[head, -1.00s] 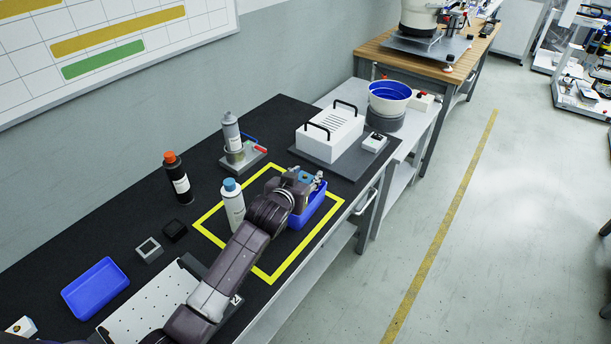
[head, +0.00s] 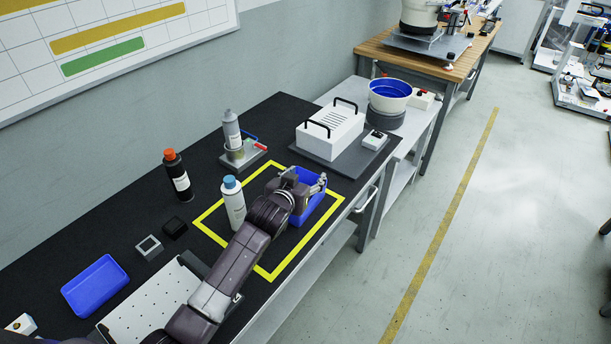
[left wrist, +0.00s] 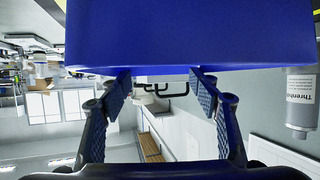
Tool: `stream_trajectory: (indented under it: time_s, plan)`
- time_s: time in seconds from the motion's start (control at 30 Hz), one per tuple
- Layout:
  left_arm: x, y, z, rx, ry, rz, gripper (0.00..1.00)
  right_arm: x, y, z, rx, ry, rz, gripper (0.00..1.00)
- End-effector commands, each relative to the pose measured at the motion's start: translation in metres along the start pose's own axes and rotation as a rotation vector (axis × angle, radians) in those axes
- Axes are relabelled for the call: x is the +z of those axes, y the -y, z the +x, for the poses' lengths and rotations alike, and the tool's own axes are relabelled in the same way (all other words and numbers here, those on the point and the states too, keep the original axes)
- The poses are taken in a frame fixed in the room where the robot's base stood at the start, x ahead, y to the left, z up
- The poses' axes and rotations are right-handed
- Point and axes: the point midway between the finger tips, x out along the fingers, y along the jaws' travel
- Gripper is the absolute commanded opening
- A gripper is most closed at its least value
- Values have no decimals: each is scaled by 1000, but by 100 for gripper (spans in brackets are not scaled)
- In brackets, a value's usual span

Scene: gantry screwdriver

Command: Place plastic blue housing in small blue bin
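A small blue bin (head: 308,214) stands inside the yellow square on the black bench top, partly covered by my left arm. My left gripper (head: 318,185) is at the bin's far side, over its rim. In the left wrist view the gripper (left wrist: 160,80) has its two fingers spread apart with nothing between them. A large blue wall (left wrist: 190,35), apparently the bin's, fills the top of that view close to the fingertips. I cannot make out the plastic blue housing now; the bin's inside is largely hidden by the gripper. My right gripper is in neither view.
A white bottle with a blue cap (head: 234,203) stands close beside my left arm. A black bottle with an orange cap (head: 178,178) and a grey bottle (head: 232,132) stand behind. Another blue bin (head: 95,286) lies at left. A white box with handles (head: 330,132) is beyond the square.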

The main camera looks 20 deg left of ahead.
Motion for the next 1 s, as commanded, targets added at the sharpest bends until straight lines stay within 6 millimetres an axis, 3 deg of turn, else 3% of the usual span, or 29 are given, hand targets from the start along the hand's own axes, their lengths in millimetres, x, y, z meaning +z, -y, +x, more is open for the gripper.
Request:
stream_trajectory:
  time_s: [0.37, 0.8, 1.0]
  plan:
    - [-13, 0, -9, 1, -1, 0, 58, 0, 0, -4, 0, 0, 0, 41]
    - [-12, 0, -88, 0, -1, 0, 58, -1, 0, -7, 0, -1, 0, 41]
    - [-12, 0, -114, -1, -1, 0, 58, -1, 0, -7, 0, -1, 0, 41]
